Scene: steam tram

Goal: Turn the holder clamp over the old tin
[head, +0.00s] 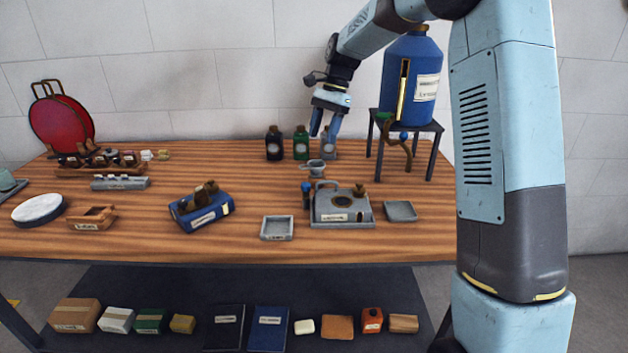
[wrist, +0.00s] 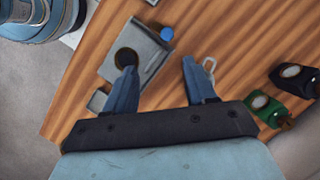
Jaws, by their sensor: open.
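A grey metal fixture (head: 358,217) stands on the wooden table at front right of centre, with a label, a round dark opening on top and a brass knob. A blue-topped post (head: 306,192) stands at its left end. The fixture also shows in the wrist view (wrist: 112,68), with the blue top (wrist: 167,33) beside it. I cannot tell which part is the holder clamp, or make out the old tin. My gripper (head: 325,134) is open and empty, pointing down above the table behind the fixture.
A small grey cup (head: 315,168) stands below my gripper. Dark, green and grey bottles (head: 301,143) stand close behind it. A blue tank (head: 412,80) on a dark stand is to the right. Grey trays (head: 277,239) (head: 400,211) flank the fixture; a blue box (head: 205,219) lies left.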

